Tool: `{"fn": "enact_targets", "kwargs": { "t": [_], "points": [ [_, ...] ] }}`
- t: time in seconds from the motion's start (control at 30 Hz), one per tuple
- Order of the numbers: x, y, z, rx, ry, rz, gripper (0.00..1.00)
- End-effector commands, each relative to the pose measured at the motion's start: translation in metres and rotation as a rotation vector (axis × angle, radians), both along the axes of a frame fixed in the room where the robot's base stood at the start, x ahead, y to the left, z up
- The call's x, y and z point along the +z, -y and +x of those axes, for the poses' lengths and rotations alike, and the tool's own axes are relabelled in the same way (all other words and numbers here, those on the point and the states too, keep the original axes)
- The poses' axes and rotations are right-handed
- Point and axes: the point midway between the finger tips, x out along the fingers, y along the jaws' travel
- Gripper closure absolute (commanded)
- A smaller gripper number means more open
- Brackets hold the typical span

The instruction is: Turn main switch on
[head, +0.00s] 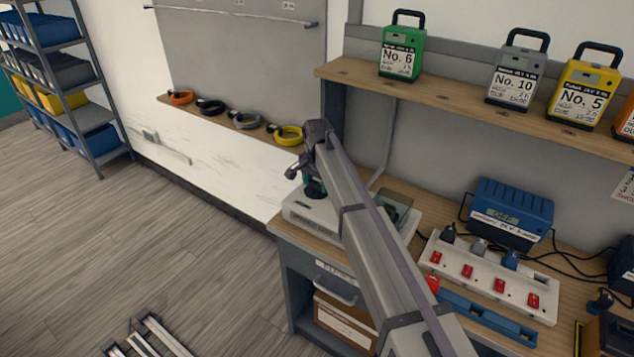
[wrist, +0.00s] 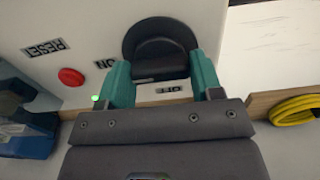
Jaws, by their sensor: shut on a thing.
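A black round main switch knob (wrist: 160,45) sits on a white panel (wrist: 90,25) in the wrist view. My gripper (wrist: 161,68) has its two teal fingers on either side of the knob's raised grip and is shut on it. The label "ON" (wrist: 105,62) is left of the knob and "OFF" (wrist: 169,89) is below it, between the fingers. Which label the knob points to cannot be told. In the head view, my gripper (head: 311,186) is low over the white switch box (head: 297,207) at the bench's left end, and my arm hides part of it.
A red button (wrist: 71,77) with a "RESET" label (wrist: 44,48) and a small green light (wrist: 96,98) are left of the knob. A power strip (head: 470,270) and a blue charger (head: 511,213) stand on the bench. A shelf (head: 450,92) with battery packs hangs above.

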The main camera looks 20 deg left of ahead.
Motion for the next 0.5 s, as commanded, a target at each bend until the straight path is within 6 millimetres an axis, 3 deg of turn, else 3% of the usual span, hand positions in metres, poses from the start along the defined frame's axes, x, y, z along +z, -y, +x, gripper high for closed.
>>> {"fn": "enact_targets", "kwargs": {
  "t": [0.03, 0.07, 0.1, 0.3, 0.5],
  "points": [
    [-0.0003, 0.0005, -0.0009, -0.001, -0.002, 0.000, 0.64],
    [-0.0003, 0.0005, -0.0009, -0.001, -0.002, -0.001, 0.39],
    [-0.0003, 0.0005, -0.0009, -0.001, -0.002, -0.001, 0.35],
    [-0.0002, 0.0003, -0.0005, 0.000, -0.001, -0.001, 0.16],
    [0.0000, 0.0001, -0.0002, 0.000, -0.001, -0.001, 0.15]
  ]
}}
